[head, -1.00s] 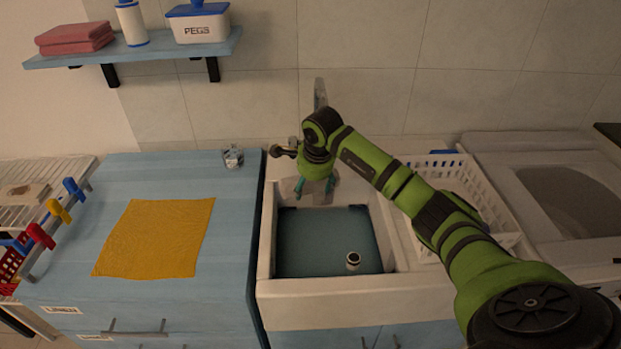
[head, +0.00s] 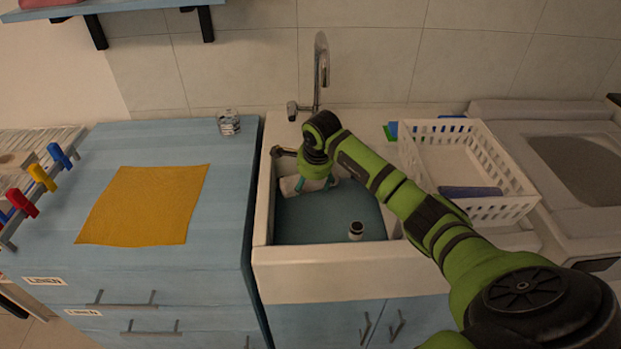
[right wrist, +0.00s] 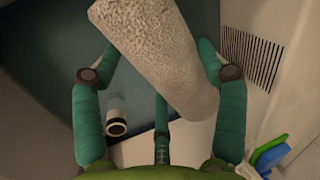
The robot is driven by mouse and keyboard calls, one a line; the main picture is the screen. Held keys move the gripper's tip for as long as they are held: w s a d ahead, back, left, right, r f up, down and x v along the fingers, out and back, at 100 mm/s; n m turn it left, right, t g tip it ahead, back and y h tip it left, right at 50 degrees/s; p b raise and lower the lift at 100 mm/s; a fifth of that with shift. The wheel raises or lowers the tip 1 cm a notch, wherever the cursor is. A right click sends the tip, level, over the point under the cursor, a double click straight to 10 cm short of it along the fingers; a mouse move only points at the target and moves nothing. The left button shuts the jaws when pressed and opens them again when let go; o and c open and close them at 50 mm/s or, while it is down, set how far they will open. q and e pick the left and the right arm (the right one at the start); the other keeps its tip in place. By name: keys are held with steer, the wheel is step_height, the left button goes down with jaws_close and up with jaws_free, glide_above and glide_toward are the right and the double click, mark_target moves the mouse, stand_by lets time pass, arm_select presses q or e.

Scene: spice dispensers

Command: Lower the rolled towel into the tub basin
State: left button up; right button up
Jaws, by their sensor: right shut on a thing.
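The rolled towel (right wrist: 165,60) is a pale, rough-textured roll, held tilted in the right wrist view. In the head view only part of it (head: 289,186) shows, at the back left of the tub basin (head: 325,258). The basin is white-rimmed with a blue-grey interior. My right gripper (head: 316,187) has teal fingers shut around the towel, at the back of the basin opening. In the right wrist view the fingers (right wrist: 160,55) flank the roll. Whether the towel touches the basin floor is unclear. My left gripper is out of view.
A short white tube with a dark opening (head: 356,230) stands in the basin. The tap (head: 322,65) rises behind it. A white basket (head: 500,205) is at the right. A yellow cloth (head: 145,205) and a glass jar (head: 229,122) are on the blue counter at left.

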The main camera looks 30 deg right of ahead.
steer(key=shift+f+b, duration=3.75)
steer(key=shift+f, duration=1.25)
steer(key=o, duration=1.3)
steer(key=v, duration=1.2)
steer(key=shift+r, duration=0.15)
